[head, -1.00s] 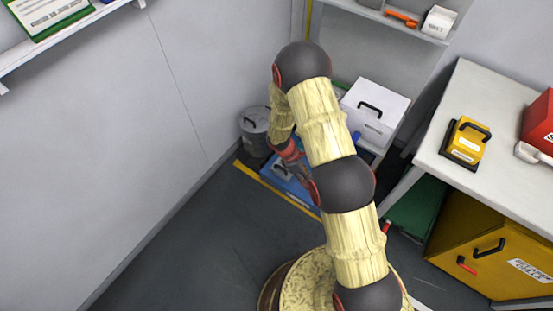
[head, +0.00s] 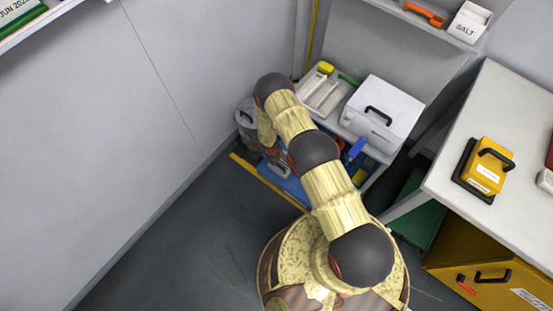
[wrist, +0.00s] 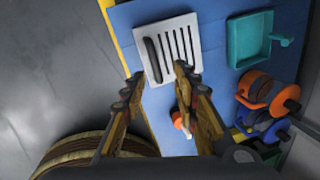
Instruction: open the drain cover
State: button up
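The drain cover (wrist: 182,32) is a pale slotted plate with a dark bar handle (wrist: 152,60), lying flat on a blue surface (wrist: 216,70) in the wrist view. It looks closed, with no gap visible at its edges. My gripper (wrist: 158,78) is open and empty, its two fingers apart at the near edge of the cover, with the handle ahead of the left finger. Whether the fingertips touch the cover I cannot tell. In the head view the blue surface (head: 293,186) shows low in the corner, and my arm hides most of the cover and gripper.
A teal tray (wrist: 250,40) and orange and blue reels (wrist: 256,92) stand right of the cover. A small orange-and-white item (wrist: 180,122) lies by the right finger. A grey bin (head: 244,118) and a shelf with a white box (head: 382,108) are close to my arm.

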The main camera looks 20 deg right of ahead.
aim_at(278, 165)
jog(key=f+b, duration=0.1)
jog(key=f, duration=0.1)
jog(key=f+n+b, duration=0.1)
jog(key=f, duration=0.2)
jog(key=f+n+b, duration=0.1)
jog(key=f, duration=0.1)
jog(key=shift+w+d+f+b, duration=0.25)
jog(key=shift+f+b, duration=0.1)
jog(key=c, duration=0.3)
jog(key=c, duration=0.4)
grip_shut()
